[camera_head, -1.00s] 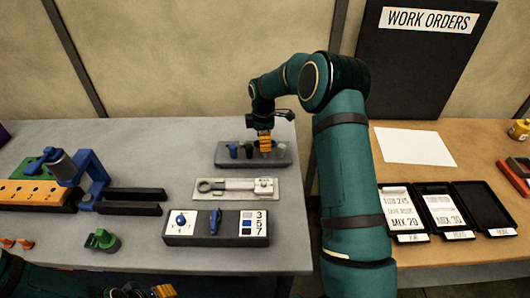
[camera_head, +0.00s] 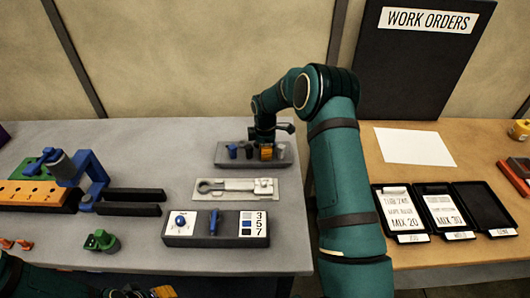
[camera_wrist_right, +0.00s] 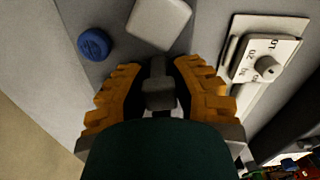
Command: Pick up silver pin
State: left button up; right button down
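In the head view a grey pin block (camera_head: 225,160) stands at the back right of the grey table. It carries a blue pin (camera_head: 232,151) and a darker pin (camera_head: 248,151) at left, and a grey pin (camera_head: 280,150) at right. My right gripper (camera_head: 266,153) is down at the block, pointing downward. In the right wrist view its orange fingers (camera_wrist_right: 160,95) stand apart on either side of a dark grey piece (camera_wrist_right: 158,92). A light silver-grey square head (camera_wrist_right: 160,22) lies beyond the fingertips. My left gripper (camera_head: 163,291) shows only partly at the bottom edge.
A silver tool on a light plate (camera_head: 262,187) lies in front of the block. A control box (camera_head: 215,228) with blue knobs stands nearer. A blue clamp and orange jig (camera_head: 40,195) are at left. Black trays (camera_head: 440,210) lie on the wooden table.

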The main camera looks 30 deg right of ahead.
dwell(0.3)
notch_tip(320, 180, up, 10)
jog(key=shift+r+p, duration=0.1)
jog(key=shift+p, duration=0.2)
dwell(0.9)
